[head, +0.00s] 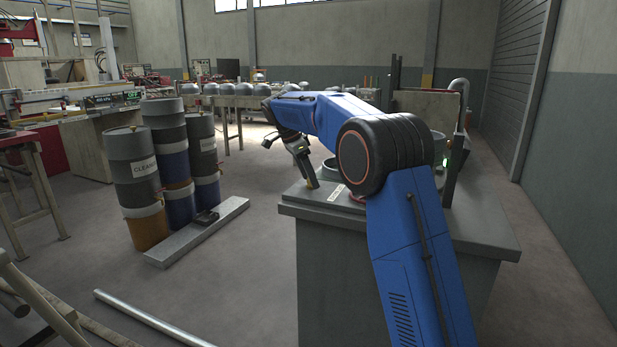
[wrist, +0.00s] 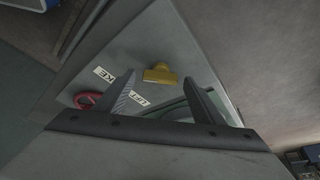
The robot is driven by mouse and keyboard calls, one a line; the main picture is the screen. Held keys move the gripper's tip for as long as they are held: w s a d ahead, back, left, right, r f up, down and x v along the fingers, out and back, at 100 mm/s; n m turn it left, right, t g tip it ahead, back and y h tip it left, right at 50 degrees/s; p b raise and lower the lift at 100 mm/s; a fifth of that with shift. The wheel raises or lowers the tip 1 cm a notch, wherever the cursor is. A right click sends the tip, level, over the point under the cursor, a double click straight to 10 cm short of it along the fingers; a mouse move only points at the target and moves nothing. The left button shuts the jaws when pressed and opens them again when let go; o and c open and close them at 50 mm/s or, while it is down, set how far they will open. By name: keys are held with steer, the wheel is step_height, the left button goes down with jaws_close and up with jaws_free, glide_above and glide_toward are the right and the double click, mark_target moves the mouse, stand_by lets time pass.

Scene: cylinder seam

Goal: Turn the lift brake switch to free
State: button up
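The yellow switch (wrist: 160,74) sits on the grey top of a cabinet (head: 400,222). In the wrist view it appears between the tips of my gripper's fingers (wrist: 158,80), with a gap on both sides. The fingers are apart and hold nothing. I cannot tell how far the tips are above the switch. A white label (wrist: 104,74) lies beside it, partly covered by a finger; the parts "LIFT" and "KE" show.
A red ring (wrist: 88,100) is on the cabinet top near the label. Stacked drums (head: 133,170) stand on the floor at left, beside a long grey beam (head: 180,243). A metal pipe (head: 150,320) lies in front.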

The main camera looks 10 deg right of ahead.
steer(key=shift+r, duration=0.1)
steer(key=v, duration=1.7)
steer(key=shift+a+r, duration=0.1)
